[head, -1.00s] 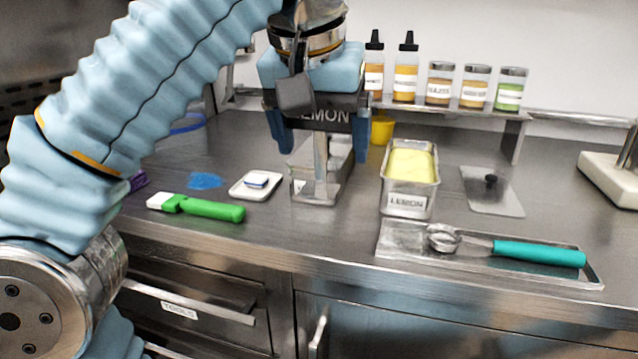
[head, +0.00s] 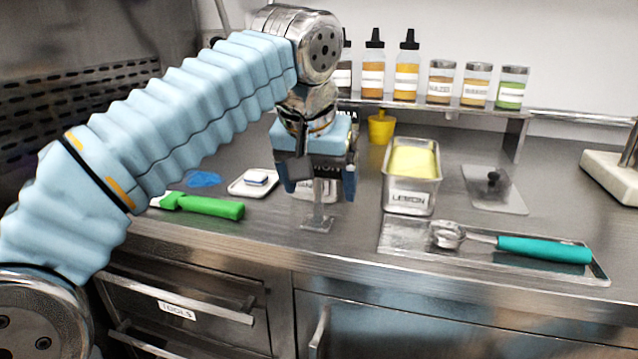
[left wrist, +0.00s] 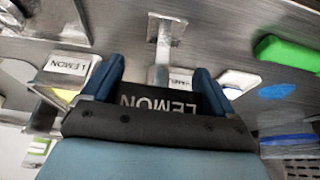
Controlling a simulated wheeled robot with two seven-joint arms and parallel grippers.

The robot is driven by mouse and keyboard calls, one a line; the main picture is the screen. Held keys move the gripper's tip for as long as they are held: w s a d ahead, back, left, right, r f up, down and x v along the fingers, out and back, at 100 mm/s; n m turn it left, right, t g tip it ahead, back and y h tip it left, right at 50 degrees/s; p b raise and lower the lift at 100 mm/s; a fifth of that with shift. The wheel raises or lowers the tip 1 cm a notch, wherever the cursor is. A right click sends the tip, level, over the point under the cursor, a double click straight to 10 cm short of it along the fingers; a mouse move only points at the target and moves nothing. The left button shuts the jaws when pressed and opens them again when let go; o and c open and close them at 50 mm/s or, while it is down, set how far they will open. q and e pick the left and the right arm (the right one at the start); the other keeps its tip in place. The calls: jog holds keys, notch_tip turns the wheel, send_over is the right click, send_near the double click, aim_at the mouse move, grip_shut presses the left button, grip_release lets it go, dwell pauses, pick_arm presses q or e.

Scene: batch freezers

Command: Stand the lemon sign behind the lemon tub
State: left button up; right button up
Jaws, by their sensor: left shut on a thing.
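The lemon sign (head: 318,204) is a black plate on a metal stem with a flat square foot. My left gripper (head: 318,188) is shut on its plate and holds it roughly upright, left of the lemon tub. The plate's LEMON lettering shows between the fingers in the left wrist view (left wrist: 160,104). I cannot tell whether the foot touches the counter. The lemon tub (head: 410,196) is a metal pan of yellow ice cream with a LEMON label on its front; part of it shows in the left wrist view (left wrist: 66,66). My right gripper is out of view.
A labelled metal container (head: 303,187) is mostly hidden behind my left gripper. A yellow cup (head: 381,128) stands behind the lemon tub's left side. A tray (head: 400,240) with a teal scoop lies in front. A green-handled tool (head: 208,207) lies left. A shelf of bottles (head: 455,107) runs behind.

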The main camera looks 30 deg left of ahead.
aim_at(317, 168)
pick_arm(q)
jog(key=shift+f, duration=0.1)
jog(key=o, duration=1)
jog(key=shift+c, duration=0.2)
jog(key=shift+r, duration=0.25)
jog(key=shift+p+v, duration=0.8)
jog(key=shift+v, duration=2.85)
